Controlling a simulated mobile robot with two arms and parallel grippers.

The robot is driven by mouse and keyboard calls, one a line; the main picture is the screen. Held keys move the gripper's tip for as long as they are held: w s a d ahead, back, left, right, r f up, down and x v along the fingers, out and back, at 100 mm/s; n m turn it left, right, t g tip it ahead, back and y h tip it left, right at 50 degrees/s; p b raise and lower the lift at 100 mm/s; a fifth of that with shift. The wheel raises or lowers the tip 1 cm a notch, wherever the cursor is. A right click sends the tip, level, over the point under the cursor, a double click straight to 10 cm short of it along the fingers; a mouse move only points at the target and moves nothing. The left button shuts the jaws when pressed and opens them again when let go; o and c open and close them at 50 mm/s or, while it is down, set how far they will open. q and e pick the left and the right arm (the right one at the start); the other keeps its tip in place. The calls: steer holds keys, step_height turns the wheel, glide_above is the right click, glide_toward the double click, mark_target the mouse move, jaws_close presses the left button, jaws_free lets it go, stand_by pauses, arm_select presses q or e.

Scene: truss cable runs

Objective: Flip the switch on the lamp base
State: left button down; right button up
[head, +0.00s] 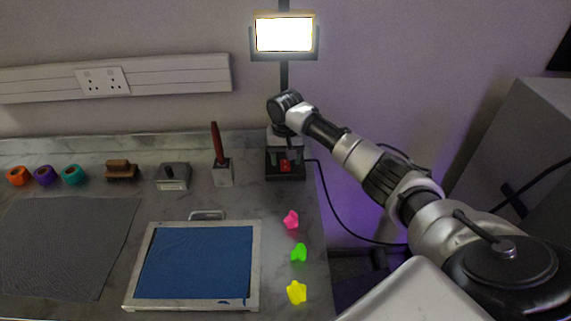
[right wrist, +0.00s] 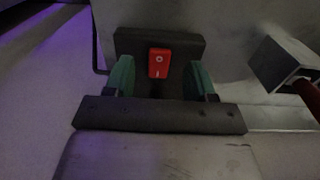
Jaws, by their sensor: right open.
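The lamp has a brightly lit rectangular head (head: 284,34) on a dark pole above the counter's right end. Its dark base (head: 286,176) carries a red rocker switch (head: 285,166). In the right wrist view the red switch (right wrist: 160,63), marked with a circle and a line, sits on the dark base (right wrist: 158,40). My right gripper (head: 284,157) is at the base. Its green-padded fingers are open and empty, one on each side of the switch in the wrist view (right wrist: 161,78). Contact with the switch cannot be told. My left gripper is not in view.
Pink (head: 291,220), green (head: 299,253) and yellow (head: 296,292) pieces lie in front of the base. A blue-surfaced framed tray (head: 256,268) lies left of them. A block with a red-handled tool (head: 222,174) stands left of the base. A black cable (head: 335,215) runs off rightward.

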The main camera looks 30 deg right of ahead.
mark_target(286, 169)
steer(key=shift+f, duration=1.75)
